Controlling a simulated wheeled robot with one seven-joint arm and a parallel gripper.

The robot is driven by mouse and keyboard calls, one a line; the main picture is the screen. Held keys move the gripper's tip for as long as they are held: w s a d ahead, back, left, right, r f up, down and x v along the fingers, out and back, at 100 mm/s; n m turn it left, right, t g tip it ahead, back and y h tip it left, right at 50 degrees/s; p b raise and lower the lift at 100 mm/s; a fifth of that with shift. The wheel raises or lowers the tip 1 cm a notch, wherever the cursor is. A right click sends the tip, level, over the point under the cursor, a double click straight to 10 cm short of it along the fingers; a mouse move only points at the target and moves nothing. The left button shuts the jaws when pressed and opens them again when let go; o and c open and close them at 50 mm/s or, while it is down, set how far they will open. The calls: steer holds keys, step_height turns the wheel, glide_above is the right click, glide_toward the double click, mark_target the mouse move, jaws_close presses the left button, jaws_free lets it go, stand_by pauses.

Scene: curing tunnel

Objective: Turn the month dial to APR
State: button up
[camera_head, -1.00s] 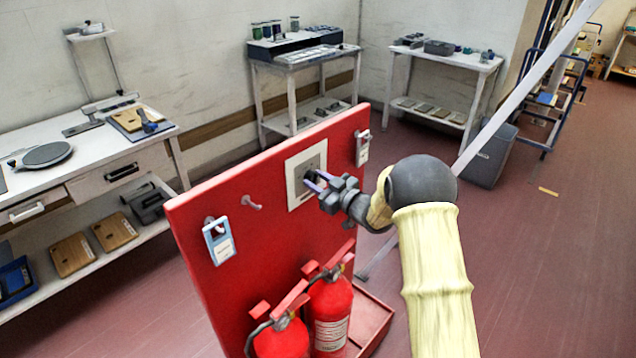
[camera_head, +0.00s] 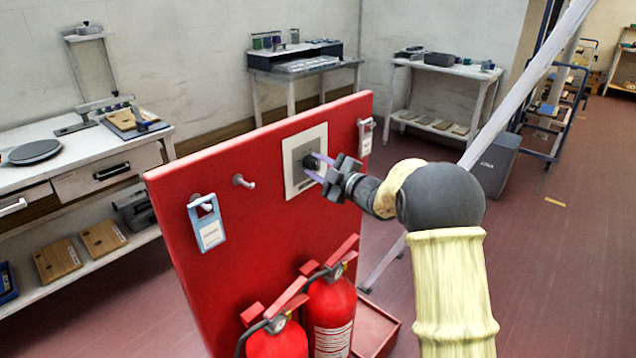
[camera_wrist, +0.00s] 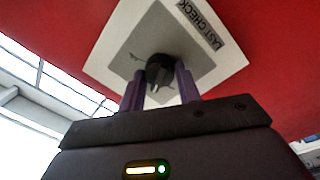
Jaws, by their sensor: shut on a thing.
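The month dial is a dark knob (camera_wrist: 161,72) on a grey square with a white border plate (camera_head: 305,190), mounted on a red board (camera_head: 240,220). In the wrist view the plate (camera_wrist: 110,62) carries the words "LAST CHECK". My gripper (camera_head: 315,167) reaches the plate from the right in the head view. In the wrist view its two purple fingers (camera_wrist: 160,85) stand on either side of the knob, shut on it. The month marks are too small or hidden to read, so the dial's setting cannot be told.
Two red fire extinguishers (camera_head: 330,312) stand below the dial at the board's front. Tags hang on pegs to the left (camera_head: 207,224) and right (camera_head: 365,136) of the plate. A bare peg (camera_head: 243,181) sticks out between.

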steer(key=n+b, duration=0.5)
steer(key=b, duration=0.2)
steer(key=shift+f+n, duration=0.4)
steer(key=n+b, duration=0.2)
steer(key=shift+r+y+b, duration=0.1)
steer(key=shift+y+b, duration=0.2)
steer(key=shift+b, duration=0.1)
steer(key=shift+r+n+b, duration=0.15)
steer(key=shift+n+b, duration=0.55)
steer(key=shift+n, duration=0.3)
steer(key=o, duration=1)
steer(key=shift+d, duration=0.1)
